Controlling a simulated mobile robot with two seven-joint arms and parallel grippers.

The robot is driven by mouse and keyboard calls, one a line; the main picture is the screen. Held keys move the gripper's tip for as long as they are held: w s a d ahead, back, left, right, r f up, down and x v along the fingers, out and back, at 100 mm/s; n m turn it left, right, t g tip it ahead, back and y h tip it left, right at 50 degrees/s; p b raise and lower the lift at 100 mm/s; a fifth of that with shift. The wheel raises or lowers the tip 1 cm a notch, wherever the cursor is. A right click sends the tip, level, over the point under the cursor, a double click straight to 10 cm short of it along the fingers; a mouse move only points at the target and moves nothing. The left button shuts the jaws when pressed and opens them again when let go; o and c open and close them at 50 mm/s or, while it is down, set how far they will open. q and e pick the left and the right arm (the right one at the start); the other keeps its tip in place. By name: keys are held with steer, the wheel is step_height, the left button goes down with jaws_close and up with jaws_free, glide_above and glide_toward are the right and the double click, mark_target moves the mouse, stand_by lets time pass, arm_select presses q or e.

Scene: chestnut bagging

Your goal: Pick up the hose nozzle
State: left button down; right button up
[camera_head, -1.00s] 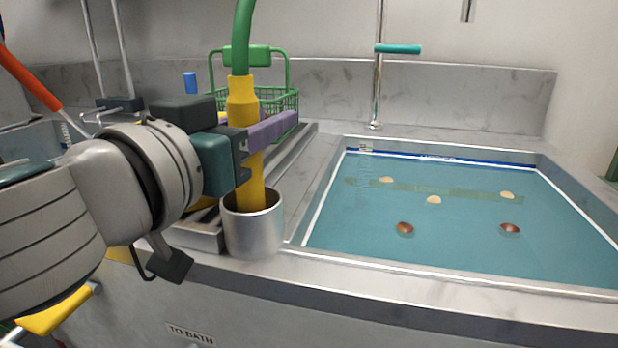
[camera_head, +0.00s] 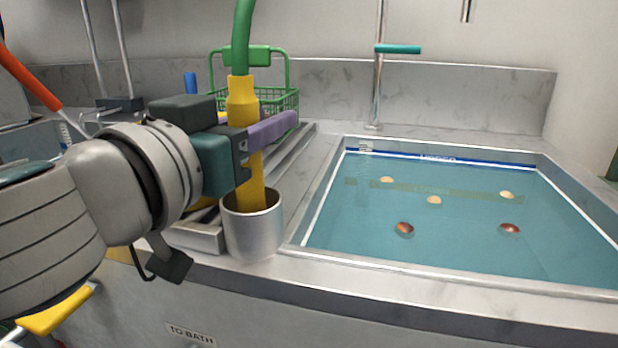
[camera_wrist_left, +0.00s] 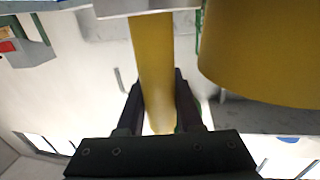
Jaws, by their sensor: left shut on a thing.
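The yellow hose nozzle (camera_head: 243,101) stands upright in the head view, with a green hose (camera_head: 243,35) rising from its top. Its lower end is inside a silver metal cup (camera_head: 252,232) at the counter's front edge. My left gripper (camera_head: 255,137) is shut on the nozzle just above the cup, with a purple finger showing to the right of it. In the left wrist view the yellow nozzle (camera_wrist_left: 153,65) runs between the two dark fingers (camera_wrist_left: 158,108). The nozzle's tip is hidden in the cup. My right gripper is not in view.
A water-filled basin (camera_head: 330,235) with several floating chestnuts lies to the right. A green wire basket (camera_head: 285,99) stands behind the nozzle. A metal pipe with a teal handle (camera_head: 398,49) rises behind the basin. A metal rail tray is left of the cup.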

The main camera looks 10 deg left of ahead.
arm_select(q)
steer(key=shift+r, duration=0.15)
stand_by(0.3)
step_height(320, 180, up, 20)
steer(key=p, duration=0.8)
steer(key=c, duration=1.1)
jaws_free()
jaws_close()
